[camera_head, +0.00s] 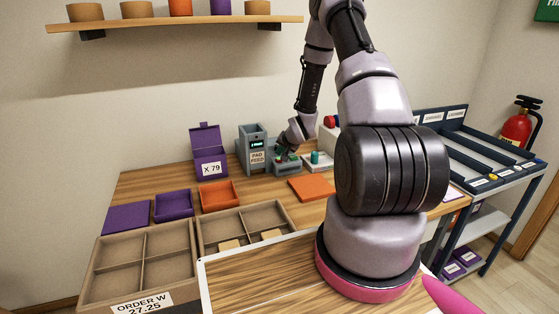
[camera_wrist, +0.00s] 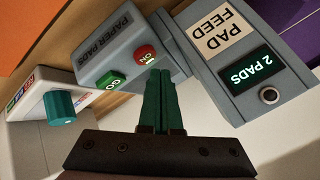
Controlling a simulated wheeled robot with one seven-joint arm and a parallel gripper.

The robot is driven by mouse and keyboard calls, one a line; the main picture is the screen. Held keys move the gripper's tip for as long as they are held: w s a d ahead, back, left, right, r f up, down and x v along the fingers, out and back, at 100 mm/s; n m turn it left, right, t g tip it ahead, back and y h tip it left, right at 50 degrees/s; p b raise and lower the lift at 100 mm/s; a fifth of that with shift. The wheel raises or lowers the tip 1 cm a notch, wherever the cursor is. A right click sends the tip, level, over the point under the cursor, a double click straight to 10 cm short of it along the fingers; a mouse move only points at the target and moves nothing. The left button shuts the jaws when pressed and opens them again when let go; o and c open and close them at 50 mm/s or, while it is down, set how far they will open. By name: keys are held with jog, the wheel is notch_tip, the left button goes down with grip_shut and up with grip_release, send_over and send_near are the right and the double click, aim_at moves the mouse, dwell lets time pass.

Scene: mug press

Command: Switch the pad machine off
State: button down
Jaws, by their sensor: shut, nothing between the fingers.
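The pad machine (camera_head: 253,145) is a grey-blue unit on the table, labelled PAD FEED. Its face (camera_wrist: 240,70) in the wrist view has a lit green display (camera_wrist: 243,72) reading 2 PADS. In the head view my gripper (camera_head: 281,155) is over the box.
A white box with a teal knob (camera_wrist: 60,107) stands beside the button box. A purple X 79 bin (camera_head: 209,160) stands left of the machine. Orange and purple trays and cardboard dividers (camera_head: 143,255) fill the table's front left. An orange sheet (camera_head: 310,188) lies in front.

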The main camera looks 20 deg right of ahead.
aim_at(280, 161)
jog(key=shift+f, duration=0.15)
dwell(0.4)
jog(key=shift+f, duration=0.25)
jog(key=shift+f, duration=0.5)
dwell(0.7)
jog(key=shift+r, duration=0.9)
jog(key=shift+r, duration=0.1)
jog(key=shift+r, duration=2.95)
